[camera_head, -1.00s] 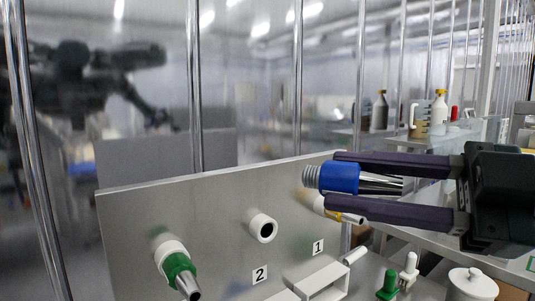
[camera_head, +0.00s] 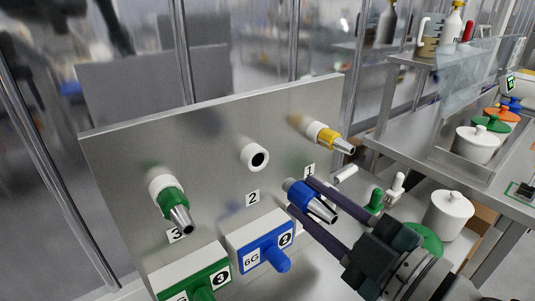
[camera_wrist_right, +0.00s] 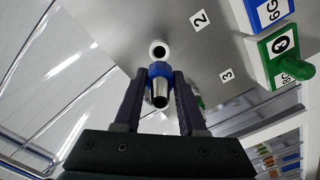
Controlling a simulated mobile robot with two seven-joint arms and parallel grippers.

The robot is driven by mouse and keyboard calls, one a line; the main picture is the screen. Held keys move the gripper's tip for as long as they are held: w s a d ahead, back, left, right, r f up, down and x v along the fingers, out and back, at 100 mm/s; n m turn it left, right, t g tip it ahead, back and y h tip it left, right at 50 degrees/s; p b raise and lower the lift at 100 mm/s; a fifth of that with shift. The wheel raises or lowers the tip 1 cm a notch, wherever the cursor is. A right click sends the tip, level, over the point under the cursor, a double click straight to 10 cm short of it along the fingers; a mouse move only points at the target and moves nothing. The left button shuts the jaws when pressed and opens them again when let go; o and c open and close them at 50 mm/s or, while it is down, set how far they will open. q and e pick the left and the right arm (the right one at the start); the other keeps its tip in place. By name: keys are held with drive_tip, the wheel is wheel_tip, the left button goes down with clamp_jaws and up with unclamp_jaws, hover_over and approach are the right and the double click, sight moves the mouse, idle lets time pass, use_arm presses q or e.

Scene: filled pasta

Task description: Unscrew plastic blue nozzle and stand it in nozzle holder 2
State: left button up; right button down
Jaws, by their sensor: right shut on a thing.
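The blue nozzle (camera_head: 310,201), with a blue collar and silver tip, is held off the wall panel by my right gripper (camera_head: 302,196). The fingers are shut on its collar; the silver tip points down and right in the head view. In the right wrist view the nozzle (camera_wrist_right: 159,84) sits between the fingers, below a bare white socket (camera_wrist_right: 158,50) in the picture. That socket also shows in the head view (camera_head: 256,156), above label 2 (camera_head: 253,198). A white box with a blue front (camera_head: 262,250), marked 6G, stands below; its numeral is hard to read. My left gripper is not in view.
A yellow nozzle (camera_head: 328,137) sits on the panel (camera_head: 215,140) above label 1, a green nozzle (camera_head: 173,203) above label 3. A green-fronted box (camera_head: 195,283) stands at lower left. White-lidded pots (camera_head: 449,212) and small pegs (camera_head: 396,187) are at right.

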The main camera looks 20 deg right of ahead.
sight(287, 183)
drive_tip(key=shift+r, duration=0.1)
drive_tip(key=shift+w, duration=0.2)
drive_tip(key=b+x, duration=0.1)
drive_tip(key=x, duration=0.2)
drive_tip(key=shift+w+a+f, duration=0.1)
drive_tip(key=shift+w+f, duration=0.05)
drive_tip(key=shift+f, duration=0.05)
drive_tip(key=shift+b+x, duration=0.45)
drive_tip(key=shift+x, duration=0.4)
drive_tip(key=shift+w+r, duration=0.1)
drive_tip(key=shift+w, duration=0.1)
idle(0.5)
drive_tip(key=shift+b+x, duration=0.4)
drive_tip(key=shift+x, duration=0.35)
